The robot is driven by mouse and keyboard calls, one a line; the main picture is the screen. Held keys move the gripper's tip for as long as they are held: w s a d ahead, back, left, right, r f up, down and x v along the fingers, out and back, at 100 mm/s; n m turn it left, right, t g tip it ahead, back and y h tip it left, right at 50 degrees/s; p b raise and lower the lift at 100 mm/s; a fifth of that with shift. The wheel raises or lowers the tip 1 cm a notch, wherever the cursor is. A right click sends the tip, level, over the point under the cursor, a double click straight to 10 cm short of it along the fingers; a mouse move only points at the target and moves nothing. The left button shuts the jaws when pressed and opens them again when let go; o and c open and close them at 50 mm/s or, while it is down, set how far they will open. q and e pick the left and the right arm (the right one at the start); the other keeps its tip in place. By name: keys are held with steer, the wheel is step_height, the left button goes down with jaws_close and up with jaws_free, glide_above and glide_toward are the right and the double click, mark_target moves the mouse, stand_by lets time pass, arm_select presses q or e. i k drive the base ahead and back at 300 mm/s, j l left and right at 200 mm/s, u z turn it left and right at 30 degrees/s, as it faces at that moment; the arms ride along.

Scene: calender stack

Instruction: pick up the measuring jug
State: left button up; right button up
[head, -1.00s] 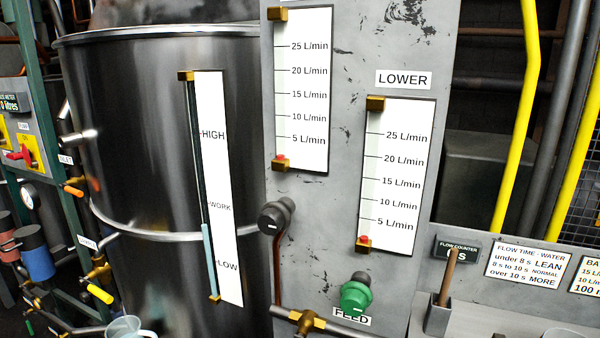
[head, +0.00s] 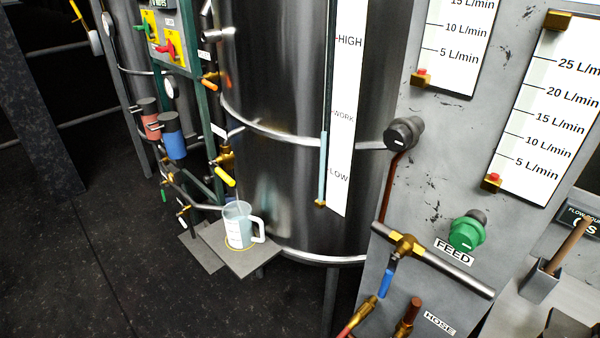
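The measuring jug (head: 238,228) is a clear, pale plastic jug with a white handle on its right side. It stands upright on a small grey shelf (head: 250,262) at the foot of the large steel tank, below and left of centre in the head view. A yellow ring shows around its base. Neither of my grippers is in view, and nothing is touching the jug from my side.
The steel tank (head: 275,95) rises behind the jug. Pipes and a yellow-handled valve (head: 225,177) sit just above and left of it. A grey panel with a green FEED knob (head: 466,232) and a blue-handled valve (head: 386,283) stands right. Dark floor (head: 90,260) is open at left.

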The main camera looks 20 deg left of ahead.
mark_target(246, 227)
steer(key=z, duration=1.25)
steer(key=l+u, duration=0.1)
steer(key=u, duration=2.2)
steer(key=j+z, duration=0.2)
steer(key=j, duration=0.6)
steer(key=j+z, duration=0.25)
steer(key=j, duration=0.5)
steer(key=k+j+z, duration=0.2)
steer(key=j, duration=0.6)
steer(key=i, duration=0.1)
